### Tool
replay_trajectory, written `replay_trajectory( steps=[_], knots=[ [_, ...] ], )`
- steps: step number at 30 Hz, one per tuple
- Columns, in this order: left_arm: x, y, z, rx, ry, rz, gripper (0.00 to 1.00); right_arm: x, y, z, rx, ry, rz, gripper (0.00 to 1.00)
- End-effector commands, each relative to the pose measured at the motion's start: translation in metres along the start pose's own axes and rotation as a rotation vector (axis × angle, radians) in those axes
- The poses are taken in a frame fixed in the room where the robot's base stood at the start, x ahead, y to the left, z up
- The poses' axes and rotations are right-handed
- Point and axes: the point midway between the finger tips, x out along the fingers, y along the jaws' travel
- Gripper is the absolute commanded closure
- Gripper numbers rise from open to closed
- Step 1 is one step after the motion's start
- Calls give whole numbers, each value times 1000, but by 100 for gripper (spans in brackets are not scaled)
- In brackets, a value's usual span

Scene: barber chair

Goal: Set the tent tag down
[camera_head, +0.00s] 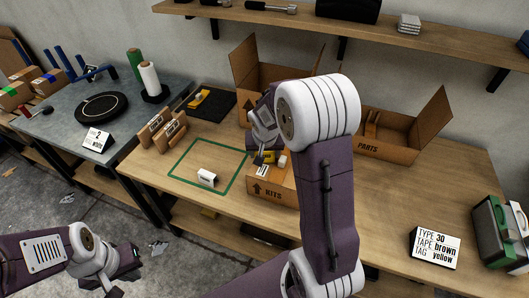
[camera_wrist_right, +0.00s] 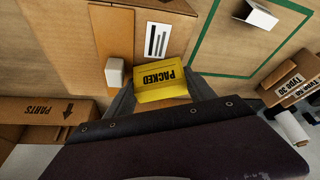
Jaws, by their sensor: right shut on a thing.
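The yellow tent tag reading PACKED (camera_wrist_right: 160,80) is between the fingers of my right gripper (camera_wrist_right: 162,98), which is shut on it. In the head view, a small part of the yellow tag (camera_head: 268,157) shows at the top of the KITS carton (camera_head: 272,191); my right arm hides much of the rest. The carton, with a barcode label, also shows beyond the tag in the wrist view (camera_wrist_right: 111,40). I cannot tell whether the tag touches it. My left gripper (camera_head: 118,284) is low at the left, away from the table, and its fingers are unclear.
A small white block (camera_head: 282,161) is beside the tag. A white tent card (camera_head: 207,178) stands inside the green outline (camera_head: 181,164). Brown packages (camera_head: 165,133) stand left of it. An open PARTS carton (camera_head: 385,148) is at the back right. The table's right middle is clear.

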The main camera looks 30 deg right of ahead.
Motion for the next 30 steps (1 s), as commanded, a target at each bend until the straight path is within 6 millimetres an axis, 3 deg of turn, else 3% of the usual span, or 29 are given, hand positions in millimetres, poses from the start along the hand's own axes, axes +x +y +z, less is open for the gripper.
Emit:
replay_trajectory(
  steps=[11, 12, 15, 24, 30],
  knots=[
    [8, 0, 1, 0, 0, 0, 100, 8, 0, 3, 0, 0, 0, 81],
    [8, 0, 1, 0, 0, 0, 100, 8, 0, 3, 0, 0, 0, 35],
    [8, 0, 1, 0, 0, 0, 100, 7, 0, 3, 0, 0, 0, 12],
    [6, 0, 1, 0, 0, 0, 100, 4, 0, 3, 0, 0, 0, 12],
    [-3, 0, 0, 0, 0, 0, 100, -38, 0, 1, 1, 4, -1, 12]
  ],
)
